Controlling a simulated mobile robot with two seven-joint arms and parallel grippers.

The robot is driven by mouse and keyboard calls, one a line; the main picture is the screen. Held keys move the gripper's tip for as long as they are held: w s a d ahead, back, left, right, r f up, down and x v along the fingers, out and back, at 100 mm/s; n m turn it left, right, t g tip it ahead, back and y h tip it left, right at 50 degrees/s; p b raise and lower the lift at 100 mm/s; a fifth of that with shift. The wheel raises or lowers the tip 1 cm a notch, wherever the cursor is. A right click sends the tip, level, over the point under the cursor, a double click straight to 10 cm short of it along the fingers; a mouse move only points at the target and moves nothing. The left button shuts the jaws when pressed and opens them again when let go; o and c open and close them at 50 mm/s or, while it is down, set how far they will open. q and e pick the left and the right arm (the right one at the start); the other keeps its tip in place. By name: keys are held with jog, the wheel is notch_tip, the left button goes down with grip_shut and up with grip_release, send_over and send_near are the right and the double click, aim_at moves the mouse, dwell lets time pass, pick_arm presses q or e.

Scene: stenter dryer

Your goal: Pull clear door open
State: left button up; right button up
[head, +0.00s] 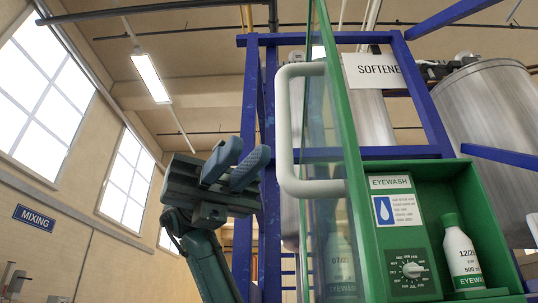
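The clear door (342,135) is a tall transparent panel with a green edge, seen at a steep angle in the middle of the head view. My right gripper is not in view.
A green eyewash cabinet (455,182) with a dial (411,269) and a white bottle (462,252) is right of the door. Another bottle (340,265) shows faintly through the clear panel. A blue frame (250,110) and steel tanks (490,110) stand behind. Space left of my gripper looks free.

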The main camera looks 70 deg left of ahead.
pick_arm(q)
jog(key=a, duration=0.5)
jog(key=shift+s, duration=0.4)
